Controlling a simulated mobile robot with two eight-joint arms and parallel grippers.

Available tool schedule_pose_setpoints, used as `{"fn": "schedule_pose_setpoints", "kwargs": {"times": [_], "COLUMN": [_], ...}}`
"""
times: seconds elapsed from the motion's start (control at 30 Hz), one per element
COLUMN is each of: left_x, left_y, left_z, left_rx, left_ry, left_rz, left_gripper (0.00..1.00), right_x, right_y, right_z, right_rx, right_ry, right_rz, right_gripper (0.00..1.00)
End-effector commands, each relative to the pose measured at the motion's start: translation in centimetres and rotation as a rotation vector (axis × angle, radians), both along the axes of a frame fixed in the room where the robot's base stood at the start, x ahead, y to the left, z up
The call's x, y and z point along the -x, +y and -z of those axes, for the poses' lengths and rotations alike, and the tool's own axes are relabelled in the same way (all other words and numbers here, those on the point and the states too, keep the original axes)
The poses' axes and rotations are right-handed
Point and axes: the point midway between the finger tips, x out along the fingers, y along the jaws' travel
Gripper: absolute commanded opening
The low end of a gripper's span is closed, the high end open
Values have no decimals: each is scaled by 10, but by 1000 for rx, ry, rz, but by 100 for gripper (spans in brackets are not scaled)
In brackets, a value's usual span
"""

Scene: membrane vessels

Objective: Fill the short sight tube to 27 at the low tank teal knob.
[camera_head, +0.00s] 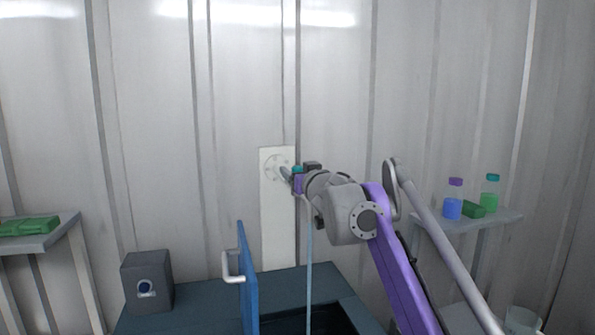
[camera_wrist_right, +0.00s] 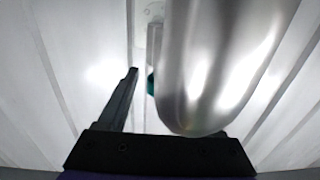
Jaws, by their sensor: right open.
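A teal knob (camera_head: 297,169) shows on the pipe (camera_head: 284,172) that comes out of a white wall panel (camera_head: 278,235). My right gripper (camera_head: 303,178) is at this knob, open, and partly covers it. In the right wrist view a large shiny metal cylinder fills the middle and hides most of the teal knob (camera_wrist_right: 151,83) and one finger. The other finger stands left of the knob, apart from it in the picture. A thin pale blue vertical line (camera_head: 309,260) runs down from beside the gripper; I cannot tell whether it is liquid or a tube. No sight tube scale is readable.
A dark blue bench (camera_head: 200,315) has an opening with a raised blue door (camera_head: 248,280). A grey box (camera_head: 147,285) stands at left. A right shelf (camera_head: 480,225) holds blue and green bottles; a left shelf (camera_head: 40,240) holds a green tray. A clear beaker (camera_head: 522,320) is lower right.

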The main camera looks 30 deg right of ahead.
Motion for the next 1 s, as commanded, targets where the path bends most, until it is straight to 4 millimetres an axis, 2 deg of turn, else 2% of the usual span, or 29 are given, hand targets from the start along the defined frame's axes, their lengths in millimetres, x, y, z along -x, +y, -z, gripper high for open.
{"fn": "schedule_pose_setpoints", "kwargs": {"times": [0.17, 0.2, 0.5, 0.57, 1.0], "left_x": [0, 0, 0, 0, -1], "left_y": [0, 0, 0, 0, 0], "left_z": [0, 0, 0, 0, -4], "left_rx": [0, 0, 0, 0, 0], "left_ry": [0, 0, 0, 0, -1], "left_rz": [0, 0, 0, 0, 0], "left_gripper": [63, 63, 63, 63, 63], "right_x": [0, 0, 0, 0, 0], "right_y": [0, 0, 0, 0, 0], "right_z": [0, 0, 0, 0, -1], "right_rx": [0, 0, 1, 1, 2], "right_ry": [0, 0, 0, 0, 0], "right_rz": [0, 0, 0, 0, -32], "right_gripper": [67, 63, 9, 0, 0]}}
